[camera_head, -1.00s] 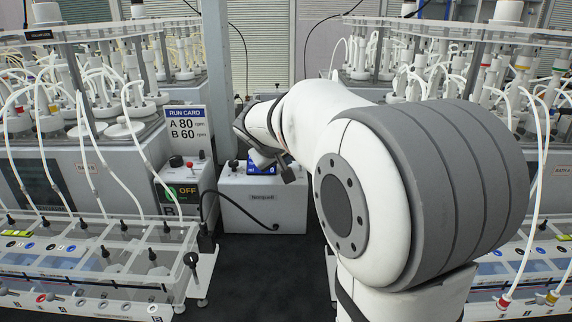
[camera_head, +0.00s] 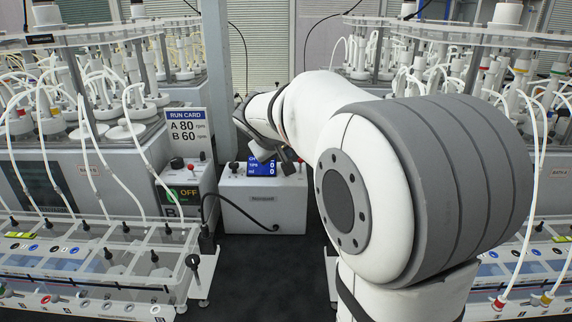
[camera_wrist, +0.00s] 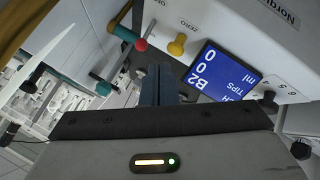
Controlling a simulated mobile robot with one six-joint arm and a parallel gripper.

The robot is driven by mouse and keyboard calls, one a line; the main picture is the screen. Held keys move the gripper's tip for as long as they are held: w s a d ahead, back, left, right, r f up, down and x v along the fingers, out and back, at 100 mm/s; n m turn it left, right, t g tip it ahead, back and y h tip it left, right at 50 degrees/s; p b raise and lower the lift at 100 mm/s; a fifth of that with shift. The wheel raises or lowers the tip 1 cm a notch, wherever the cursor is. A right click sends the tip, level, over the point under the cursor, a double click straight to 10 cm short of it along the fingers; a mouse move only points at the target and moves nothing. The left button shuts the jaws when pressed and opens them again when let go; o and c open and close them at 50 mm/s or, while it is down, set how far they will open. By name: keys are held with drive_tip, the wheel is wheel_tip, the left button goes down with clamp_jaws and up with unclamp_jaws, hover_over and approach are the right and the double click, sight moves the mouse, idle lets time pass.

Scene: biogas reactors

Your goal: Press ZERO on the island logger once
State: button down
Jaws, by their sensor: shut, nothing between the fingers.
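The island logger (camera_head: 262,215) is a white box on the floor between the two benches, with a blue display (camera_head: 262,168) on top. In the wrist view its display (camera_wrist: 214,72) shows at the right. A yellow round button (camera_wrist: 177,45) stands beside the display, with the lettering ZERO printed near it. My gripper (camera_wrist: 160,75) is shut and empty. Its fingertips appear just below and left of the yellow button in the picture; I cannot tell the gap in depth. In the head view my wrist is over the logger's top and covers part of it, and the fingertips are hidden.
A red knob (camera_wrist: 141,45) is close to the left of the yellow button. A black cable (camera_head: 222,196) runs in front. Reactor benches flank both sides.

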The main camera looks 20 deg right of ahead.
wheel_tip(320, 180, up, 5)
drive_tip(key=p, duration=0.3)
drive_tip(key=shift+s, duration=0.1)
idle(0.8)
